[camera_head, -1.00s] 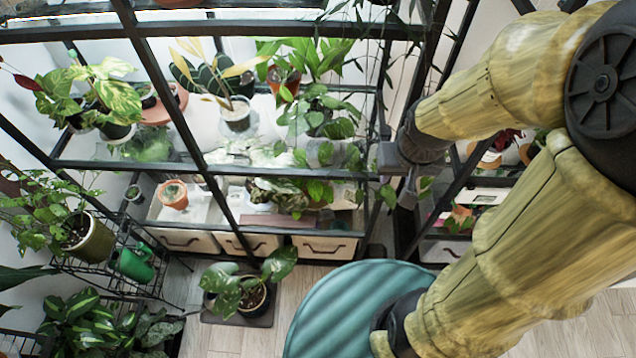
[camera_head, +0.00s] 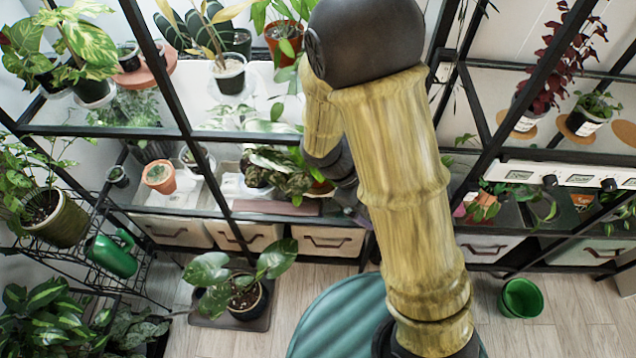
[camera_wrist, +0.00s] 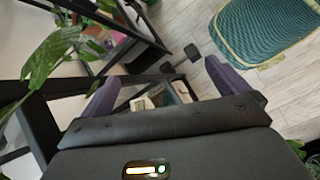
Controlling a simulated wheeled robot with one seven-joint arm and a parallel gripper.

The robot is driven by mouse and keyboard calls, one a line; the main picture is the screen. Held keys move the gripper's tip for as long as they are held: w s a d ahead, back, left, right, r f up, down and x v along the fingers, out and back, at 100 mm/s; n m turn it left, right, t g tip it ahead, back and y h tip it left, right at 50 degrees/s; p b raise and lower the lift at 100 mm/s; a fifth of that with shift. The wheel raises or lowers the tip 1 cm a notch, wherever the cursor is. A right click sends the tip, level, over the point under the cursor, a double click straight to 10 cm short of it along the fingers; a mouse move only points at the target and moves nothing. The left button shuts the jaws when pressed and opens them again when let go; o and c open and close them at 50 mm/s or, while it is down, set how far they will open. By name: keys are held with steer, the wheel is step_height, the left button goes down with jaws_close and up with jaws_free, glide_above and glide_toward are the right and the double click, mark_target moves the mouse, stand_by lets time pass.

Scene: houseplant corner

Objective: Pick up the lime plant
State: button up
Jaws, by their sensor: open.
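I cannot tell for sure which plant is the lime plant. The plant with large yellow-green leaves (camera_head: 90,45) stands in a pot on the upper left shelf in the head view. In the head view my arm hides most of the gripper, near the middle of the shelf unit. No plant is close between the fingers.
Black shelf frames (camera_head: 160,70) hold several plants and form bars around my arm. A green watering can (camera_head: 112,255) is on a wire rack at left. A green pot (camera_head: 520,299) stands on the wooden floor at right. Leaves (camera_wrist: 55,50) hang near the gripper's left side.

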steer(key=w+a+f+n+t+h+b, duration=0.35)
steer(key=f+n+b, duration=0.25)
steer(key=f, duration=0.4)
steer(key=n+t+y+b, duration=0.4)
steer(key=n+t+b, duration=0.8)
steer(key=n+t, duration=0.1)
glide_toward(310, 180)
steer(key=v, duration=0.5)
steer(key=shift+w+a+f+h, duration=0.1)
steer(key=shift+a+h, duration=0.05)
steer(key=shift+h, duration=0.1)
steer(key=b+x, duration=0.3)
steer(key=x, duration=0.8)
steer(key=shift+w+d+b, duration=0.2)
steer(key=shift+w+b, duration=0.1)
steer(key=shift+w+d, duration=0.1)
steer(key=shift+w, duration=0.15)
